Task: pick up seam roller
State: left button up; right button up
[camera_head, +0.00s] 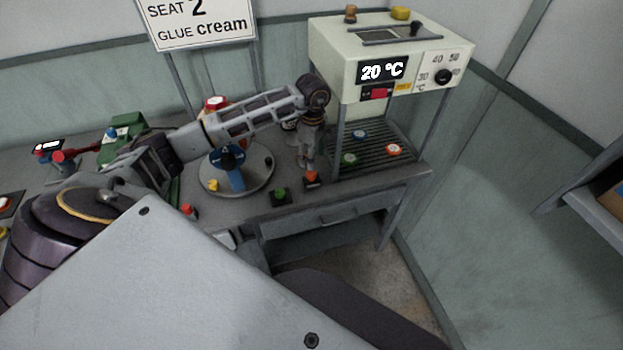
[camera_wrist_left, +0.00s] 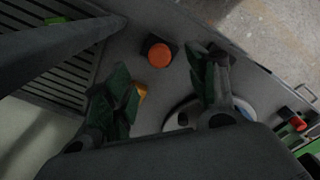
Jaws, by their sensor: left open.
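My left gripper (camera_head: 308,165) is open and points down over the bench, just behind an orange button on a black block (camera_head: 311,180). In the left wrist view the open fingers (camera_wrist_left: 168,92) stand apart, with bare bench between them. A small yellow-orange piece (camera_wrist_left: 141,91) shows beside the left finger and is partly covered by it. It may be the seam roller, but too little shows to be sure. The head view does not show it clearly, as my gripper covers that spot. My right gripper is not in view.
A round turntable (camera_head: 262,180) with a blue upright part (camera_head: 235,172) stands left of the gripper. A cream heater cabinet (camera_head: 335,62) rises to the right, its slatted rack (camera_head: 375,157) holding several coloured discs. A green button (camera_head: 280,196) sits near the bench's front edge.

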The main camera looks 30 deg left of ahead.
aim_at(312, 173)
pick_arm(q)
notch_tip(312, 173, down, 4)
jog(key=shift+r, duration=0.25)
jog(key=shift+f, duration=0.1)
jog(key=shift+f, duration=0.15)
jog(key=shift+a+f+p, duration=0.1)
jog(key=shift+f+p, duration=0.75)
jog(key=shift+f, duration=1.6)
jog(key=c, duration=1.1)
jog(key=shift+w, duration=0.1)
jog(key=shift+c, duration=0.8)
